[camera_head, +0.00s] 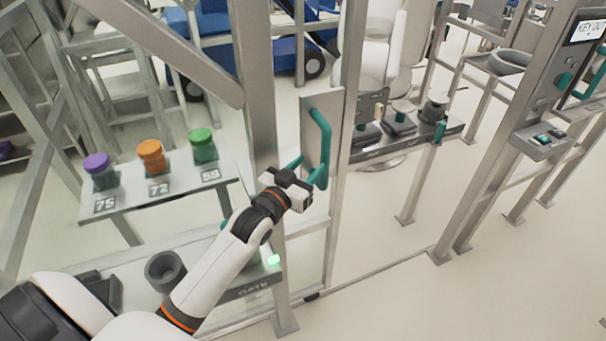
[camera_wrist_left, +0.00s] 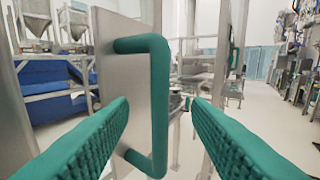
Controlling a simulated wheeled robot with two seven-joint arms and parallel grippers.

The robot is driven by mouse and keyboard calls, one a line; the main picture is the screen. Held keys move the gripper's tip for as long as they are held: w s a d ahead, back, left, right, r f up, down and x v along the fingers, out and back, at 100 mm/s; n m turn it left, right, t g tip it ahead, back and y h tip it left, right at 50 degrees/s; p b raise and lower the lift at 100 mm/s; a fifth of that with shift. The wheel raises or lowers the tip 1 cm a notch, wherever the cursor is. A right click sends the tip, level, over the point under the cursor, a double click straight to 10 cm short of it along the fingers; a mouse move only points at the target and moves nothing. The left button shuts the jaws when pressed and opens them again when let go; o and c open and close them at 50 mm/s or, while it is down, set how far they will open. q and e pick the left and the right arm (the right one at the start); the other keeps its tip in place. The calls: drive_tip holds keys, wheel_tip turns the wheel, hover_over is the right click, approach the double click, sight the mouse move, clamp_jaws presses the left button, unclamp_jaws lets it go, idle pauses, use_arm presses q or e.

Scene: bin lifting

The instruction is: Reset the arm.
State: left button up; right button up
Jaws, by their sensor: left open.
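My left gripper (camera_head: 307,168) is open, with its teal fingers spread close to the teal door handle (camera_head: 322,135). The handle is a vertical bar on a metal plate of the gate (camera_head: 338,200). In the left wrist view, the handle (camera_wrist_left: 159,95) stands upright in the gap between the two ribbed fingertips (camera_wrist_left: 161,105), not clamped. I cannot tell whether it lies between the fingers or just beyond them. My left arm reaches in from the lower left. My right gripper is in neither view.
A shelf (camera_head: 215,178) left of the gate holds purple (camera_head: 97,162), orange (camera_head: 151,150) and green (camera_head: 202,138) lidded jars. A grey cup (camera_head: 165,270) stands on the ledge labelled GATE. A post with a control panel (camera_head: 541,141) stands right. The floor at right front is clear.

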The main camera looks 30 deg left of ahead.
use_arm(q)
drive_tip(key=shift+s+a, duration=0.1)
drive_tip(key=shift+s, duration=0.55)
